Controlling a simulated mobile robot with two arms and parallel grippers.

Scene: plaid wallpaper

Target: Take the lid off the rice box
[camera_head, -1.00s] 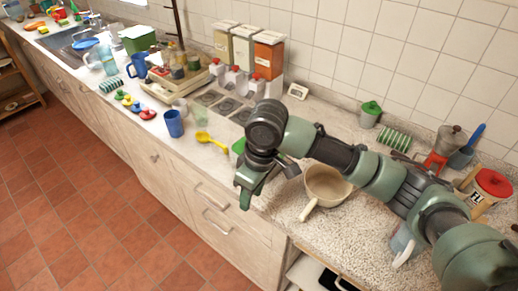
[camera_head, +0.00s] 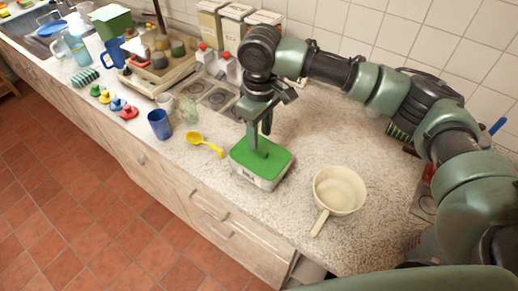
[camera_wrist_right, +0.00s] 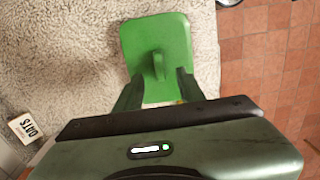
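The rice box appears to be the low clear box (camera_head: 258,180) on the counter, with a green lid (camera_head: 275,160) on it. The lid also shows in the wrist view (camera_wrist_right: 178,40), with a raised green tab (camera_wrist_right: 158,66) in its middle. My right gripper (camera_head: 260,132) is over the lid, pointing down. In the wrist view its fingers (camera_wrist_right: 160,78) are apart, one on each side of the tab. I cannot tell whether they touch it. The contents of the box are hidden. My left gripper is not in view.
A cream saucepan (camera_head: 339,188) stands right of the box, its handle toward the counter's front edge. A yellow ladle (camera_head: 204,143) and a blue cup (camera_head: 159,124) are to the left. Canisters (camera_head: 233,28) stand by the wall. The counter (camera_head: 305,155) between box and saucepan is clear.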

